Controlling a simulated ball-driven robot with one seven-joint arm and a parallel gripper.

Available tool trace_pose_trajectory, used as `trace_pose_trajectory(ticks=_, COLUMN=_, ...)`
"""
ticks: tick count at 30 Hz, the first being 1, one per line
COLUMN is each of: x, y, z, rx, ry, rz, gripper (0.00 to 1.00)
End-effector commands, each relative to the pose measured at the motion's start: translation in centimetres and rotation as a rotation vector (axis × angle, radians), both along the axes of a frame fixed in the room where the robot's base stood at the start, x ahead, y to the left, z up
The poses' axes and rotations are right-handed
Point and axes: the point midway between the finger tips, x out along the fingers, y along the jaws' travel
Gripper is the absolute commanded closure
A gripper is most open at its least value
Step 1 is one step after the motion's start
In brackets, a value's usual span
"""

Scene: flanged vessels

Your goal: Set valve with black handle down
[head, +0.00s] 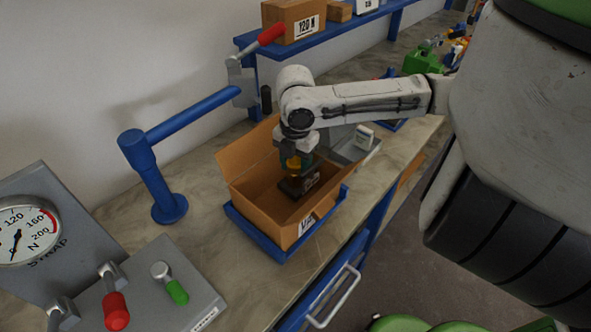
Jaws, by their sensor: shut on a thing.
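My gripper (299,152) points down inside an open cardboard box (247,206) and is shut on a valve (294,165). The part of the valve that shows is teal and orange. The jaws and wrist cover much of it, and I cannot make out its black handle clearly. A dark piece with a pale label (293,188) is just below it near the box floor. I cannot tell whether it is part of the valve or whether the valve touches the floor.
The box stands in a blue tray (262,243) at the bench edge. A gauge panel (60,225) and lever panel (195,290) are front left. Bare bench lies between.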

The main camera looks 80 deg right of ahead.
Motion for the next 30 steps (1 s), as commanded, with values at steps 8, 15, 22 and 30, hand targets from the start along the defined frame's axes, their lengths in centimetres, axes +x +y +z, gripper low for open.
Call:
trace_pose_trajectory(ticks=8, x=0.1, y=0.0, z=-2.1, rx=-0.003, ry=-0.001, rz=0.001, gripper=1.0)
trace_pose_trajectory(ticks=15, x=0.0, y=0.0, z=-2.3, rx=-0.002, ry=-0.002, rz=0.001, gripper=1.0)
trace_pose_trajectory(ticks=22, x=0.0, y=0.0, z=-2.5, rx=0.0, ry=0.0, rz=0.001, gripper=0.36)
trace_pose_trajectory(ticks=30, x=0.0, y=0.0, z=-2.5, rx=0.0, ry=0.0, rz=0.001, gripper=0.25)
